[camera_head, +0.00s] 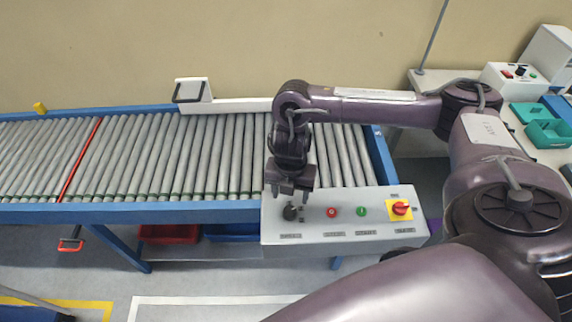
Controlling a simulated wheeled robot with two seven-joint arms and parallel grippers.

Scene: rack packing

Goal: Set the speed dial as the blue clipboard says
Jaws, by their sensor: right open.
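The speed dial (290,212) is a dark round knob at the left end of the grey control panel (345,245). My right gripper (289,196) points down at the dial, its open fingers just above or around the knob; I cannot tell whether they touch it. The dial's pointer and scale are too small and partly covered to read. The blue clipboard is not clearly in view. My left gripper is not in view.
The panel also carries a red button (332,212), a green button (362,211) and a red rotary switch (401,208) on a yellow plate. Behind it runs a roller conveyor (150,155) with blue rails. A bench with teal bins (548,132) stands at the right.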

